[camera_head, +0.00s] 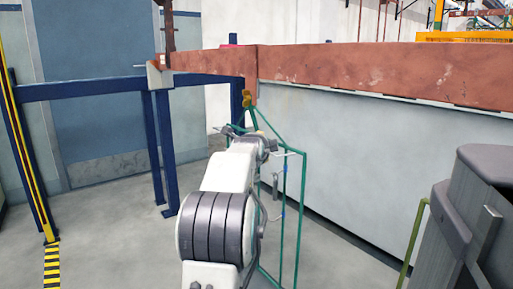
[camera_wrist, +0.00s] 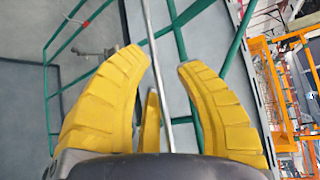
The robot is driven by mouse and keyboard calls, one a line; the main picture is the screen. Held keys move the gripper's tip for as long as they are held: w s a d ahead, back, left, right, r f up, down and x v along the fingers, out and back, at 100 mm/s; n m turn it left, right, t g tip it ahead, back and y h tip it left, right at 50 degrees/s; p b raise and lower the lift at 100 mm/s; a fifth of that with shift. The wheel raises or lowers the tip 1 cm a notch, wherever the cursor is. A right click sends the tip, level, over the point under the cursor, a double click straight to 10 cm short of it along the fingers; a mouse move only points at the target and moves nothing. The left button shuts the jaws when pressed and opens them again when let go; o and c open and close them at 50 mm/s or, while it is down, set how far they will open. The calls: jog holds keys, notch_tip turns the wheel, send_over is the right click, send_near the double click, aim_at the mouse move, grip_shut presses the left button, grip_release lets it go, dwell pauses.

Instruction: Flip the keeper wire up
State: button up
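The green plating rack (camera_head: 303,190) hangs from the reddish-brown bar (camera_head: 365,68) in the head view, partly hidden behind my arm. In the wrist view its green bars (camera_wrist: 235,42) cross behind my gripper. My gripper (camera_wrist: 160,64) has yellow ribbed fingers, which stand apart. A thin grey wire (camera_wrist: 150,32) runs lengthwise between them, with a visible gap to each fingertip. It looks like the keeper wire, but I cannot tell for sure, nor whether it touches the gripper lower down. In the head view my fingers are hidden behind my wrist.
A blue frame (camera_head: 160,140) stands at the left, with a yellow-and-black post beside it. A pale wall panel (camera_head: 390,150) is behind the rack. A dark grey tank-like body (camera_head: 465,225) fills the lower right. Grey floor shows around the rack.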

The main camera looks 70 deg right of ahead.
grip_shut()
jog(key=shift+r+p, duration=0.2)
jog(key=shift+p, duration=0.1)
jog(key=shift+r+p, duration=0.25)
jog(key=shift+p, duration=0.55)
jog(key=shift+w+r+m+y+p, duration=0.1)
jog(key=shift+m+y+p, duration=0.3)
jog(key=shift+p, duration=0.65)
jog(key=shift+f, duration=0.2)
